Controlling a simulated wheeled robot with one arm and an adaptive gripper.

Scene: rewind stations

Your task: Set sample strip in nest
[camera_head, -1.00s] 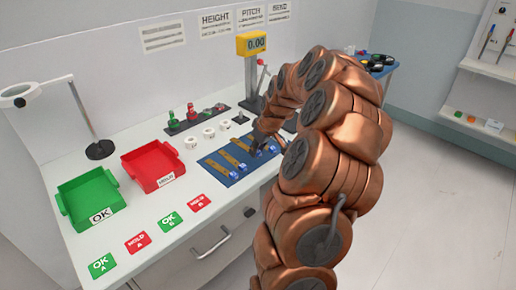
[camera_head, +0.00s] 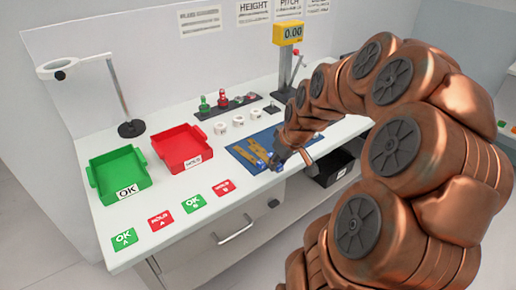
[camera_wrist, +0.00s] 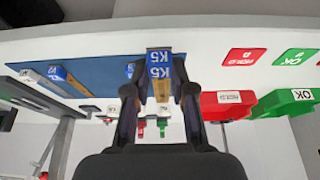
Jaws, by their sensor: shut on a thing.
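The sample strip with blue K5 end labels (camera_wrist: 159,64) is between the fingers of my gripper (camera_wrist: 158,95) in the wrist view, its brass-coloured body running back between them. My gripper is shut on it. In the head view my gripper (camera_head: 283,160) is at the right part of the blue mat (camera_head: 236,148), where my arm hides the held strip. Brass strips (camera_head: 247,151) with blue ends lie on the mat left of it. I cannot make out the nest for certain; the yellow gauge reading 0.00 (camera_head: 287,33) stands behind the mat, its base partly hidden by my arm.
A green OK tray (camera_head: 118,176) and a red HOLD tray (camera_head: 183,150) stand on the left of the bench. Several green and red cards lie along the front edge. White rolls (camera_head: 239,121) stand behind the mat. A black bin (camera_head: 330,170) sits below the bench edge.

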